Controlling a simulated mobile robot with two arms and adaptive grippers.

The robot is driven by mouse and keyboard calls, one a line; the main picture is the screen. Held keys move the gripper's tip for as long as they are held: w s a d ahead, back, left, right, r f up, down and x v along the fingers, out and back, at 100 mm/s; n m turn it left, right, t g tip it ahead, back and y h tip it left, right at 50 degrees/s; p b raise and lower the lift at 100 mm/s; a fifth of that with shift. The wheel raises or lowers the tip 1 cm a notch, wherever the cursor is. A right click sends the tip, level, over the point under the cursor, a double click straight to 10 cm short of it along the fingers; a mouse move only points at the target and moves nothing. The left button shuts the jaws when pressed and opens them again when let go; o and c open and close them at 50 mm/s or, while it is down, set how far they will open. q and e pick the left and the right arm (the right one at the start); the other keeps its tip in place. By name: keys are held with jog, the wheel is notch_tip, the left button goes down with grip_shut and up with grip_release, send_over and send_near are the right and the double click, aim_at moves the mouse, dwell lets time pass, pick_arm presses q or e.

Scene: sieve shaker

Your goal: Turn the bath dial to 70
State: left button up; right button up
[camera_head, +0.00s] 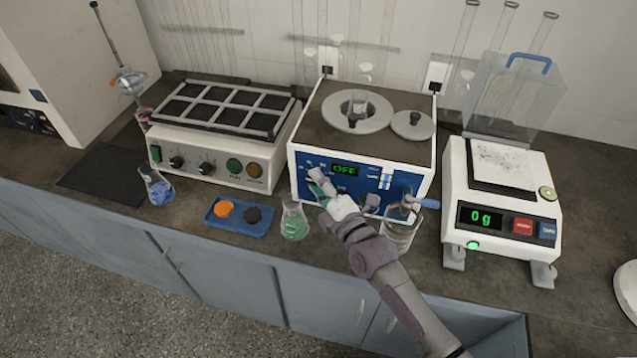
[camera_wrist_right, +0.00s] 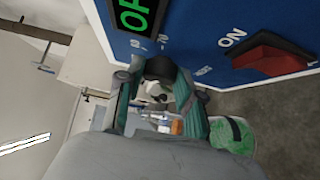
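The water bath (camera_head: 322,138) is a box with a blue front, a green display (camera_head: 345,170) reading OFF and a round lidded opening on top. In the right wrist view a dark round dial (camera_wrist_right: 160,68) sits on the blue panel (camera_wrist_right: 195,35), by the display's edge. My right gripper (camera_head: 321,187) is at the left part of the bath front and hides the dial in the head view. In the wrist view its teal fingers (camera_wrist_right: 156,98) are apart, either side of the dial; contact is unclear. My left gripper is not in view.
A red switch (camera_wrist_right: 272,58) marked ON is on the panel. A flask of green liquid (camera_head: 294,221) and a beaker (camera_head: 400,236) stand close before the bath.

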jog(key=c, duration=0.3)
jog(key=shift+a+f+m+t+b, duration=0.15)
jog(key=shift+m+t+b, duration=0.8)
jog(key=shift+b, duration=0.9)
jog(key=shift+d+f+m+t+b, duration=0.1)
jog(key=shift+f+m+t+b, duration=0.1)
jog(key=shift+m+t+b, duration=1.2)
jog(key=shift+a+f+m+t+b, duration=0.2)
jog(key=shift+m+b, duration=0.65)
jog(key=shift+b, duration=1.4)
jog(key=shift+d, duration=0.1)
jog(key=o, duration=1.1)
jog(key=shift+r, duration=0.1)
